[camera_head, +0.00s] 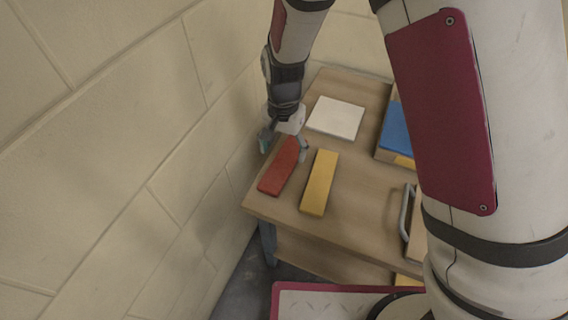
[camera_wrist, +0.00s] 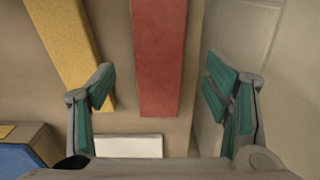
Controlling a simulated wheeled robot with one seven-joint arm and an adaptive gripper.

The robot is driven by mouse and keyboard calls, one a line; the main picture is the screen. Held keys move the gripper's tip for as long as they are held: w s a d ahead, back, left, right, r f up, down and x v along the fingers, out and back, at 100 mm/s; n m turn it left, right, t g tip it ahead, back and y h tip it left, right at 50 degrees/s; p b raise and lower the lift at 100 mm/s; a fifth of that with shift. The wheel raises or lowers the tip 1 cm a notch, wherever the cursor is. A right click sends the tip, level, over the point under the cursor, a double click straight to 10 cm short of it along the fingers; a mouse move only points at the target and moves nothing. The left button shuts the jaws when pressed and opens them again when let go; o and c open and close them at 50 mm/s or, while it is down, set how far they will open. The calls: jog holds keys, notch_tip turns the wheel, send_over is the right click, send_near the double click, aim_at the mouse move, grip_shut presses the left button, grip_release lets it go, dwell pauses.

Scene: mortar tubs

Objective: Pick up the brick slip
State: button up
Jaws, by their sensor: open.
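The likely brick slip is a flat red block (camera_head: 280,170) lying on the wooden table, near its left edge by the wall. It also shows in the wrist view (camera_wrist: 159,60), running from the top edge down between the fingers. My gripper (camera_head: 285,143) is open over the far end of the red block. In the wrist view its teal-padded fingers (camera_wrist: 165,95) stand apart on either side of the block. I see no contact with it, and the exact height above it is hard to tell. A yellow block (camera_head: 319,182) lies just right of the red one.
A white square tile (camera_head: 336,118) lies behind the blocks on the table (camera_head: 345,215). A blue item (camera_head: 395,128) sits at the right, partly hidden by my arm. A metal handle (camera_head: 406,212) stands at the right. The block wall (camera_head: 150,130) is close on the left.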

aim_at(284, 162)
notch_tip(284, 162, down, 4)
jog(key=shift+f+b, duration=0.25)
jog(key=shift+b, duration=0.45)
jog(key=c, duration=1.6)
jog(key=shift+r, duration=0.25)
